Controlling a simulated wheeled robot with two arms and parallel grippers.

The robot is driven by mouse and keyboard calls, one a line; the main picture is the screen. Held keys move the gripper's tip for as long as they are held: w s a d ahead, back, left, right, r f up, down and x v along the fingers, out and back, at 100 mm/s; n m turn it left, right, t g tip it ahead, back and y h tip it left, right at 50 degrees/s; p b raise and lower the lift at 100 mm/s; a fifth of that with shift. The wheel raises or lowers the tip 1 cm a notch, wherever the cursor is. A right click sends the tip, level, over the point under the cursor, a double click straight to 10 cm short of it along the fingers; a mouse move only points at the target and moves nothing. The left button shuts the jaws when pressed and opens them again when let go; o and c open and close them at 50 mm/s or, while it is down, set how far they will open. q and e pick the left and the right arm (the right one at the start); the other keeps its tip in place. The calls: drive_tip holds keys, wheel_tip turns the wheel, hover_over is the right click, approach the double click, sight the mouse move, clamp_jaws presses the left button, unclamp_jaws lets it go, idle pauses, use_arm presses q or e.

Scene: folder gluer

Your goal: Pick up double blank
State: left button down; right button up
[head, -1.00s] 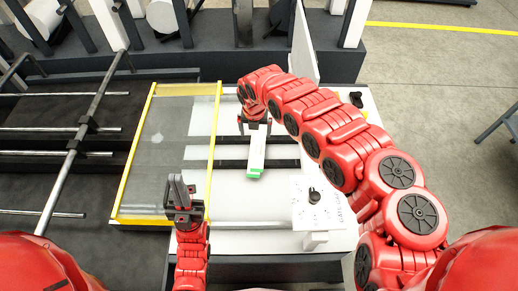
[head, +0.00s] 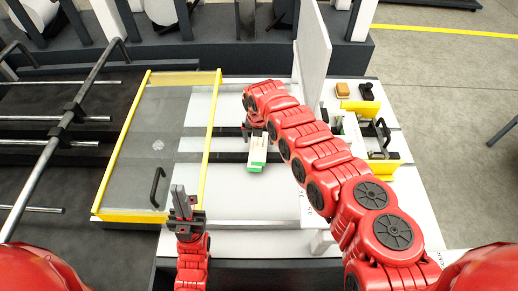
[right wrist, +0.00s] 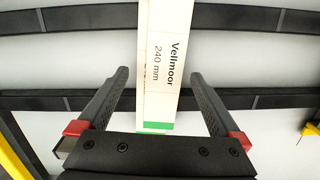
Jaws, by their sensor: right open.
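The double blank (head: 257,152) is a pale flat carton strip with a green end on the white machine bed. It looks like two strips lying slightly offset. In the right wrist view the blank (right wrist: 165,65) shows the print "Vellmoor 240 mm". My right gripper (head: 256,127) is open at the blank's far part. In the right wrist view my right gripper's (right wrist: 160,75) fingers stand on either side of the blank, with gaps to both. My left gripper (head: 184,196) points forward beside the yellow-edged guard, away from the blank; whether it is open is unclear.
A clear guard with yellow edges (head: 104,187) lies left of the blank. A white upright panel (head: 313,50) stands behind my right arm. A yellow bracket with a black handle (head: 385,165) and small brown and black blocks (head: 350,90) are at the right. Dark rails cross the bed.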

drive_tip(key=shift+f, duration=0.25)
drive_tip(key=c, duration=1.2)
